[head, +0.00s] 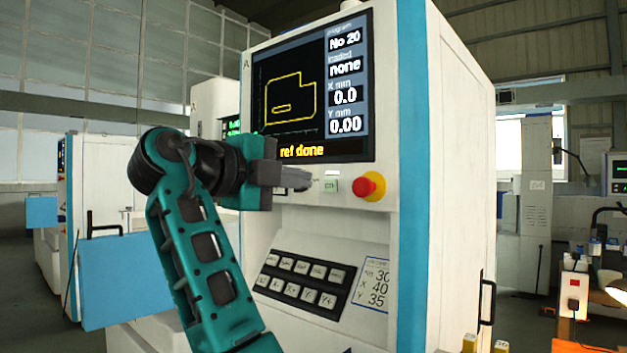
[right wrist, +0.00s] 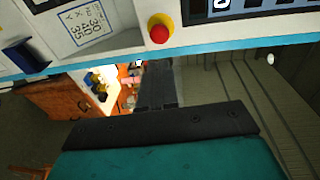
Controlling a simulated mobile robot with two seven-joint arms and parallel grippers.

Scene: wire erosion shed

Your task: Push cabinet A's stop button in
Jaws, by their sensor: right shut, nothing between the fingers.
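Cabinet A (head: 460,150), marked with a small letter A, fills the middle of the head view, with its screen reading "ref done". Its stop button (head: 370,186) is a red knob on a yellow ring, right of a small pale green-lettered button (head: 331,185). The red knob stands out from the panel. It also shows at the top of the right wrist view (right wrist: 159,34). My right gripper (head: 303,183) is shut and empty, in front of the panel, left of the stop button and apart from it in the picture. My left gripper is out of view.
Another machine (head: 100,220) with a blue front stands at the left. A bench with small items (head: 590,275) is at the right. A black handle (head: 487,300) sticks out from the cabinet's right side.

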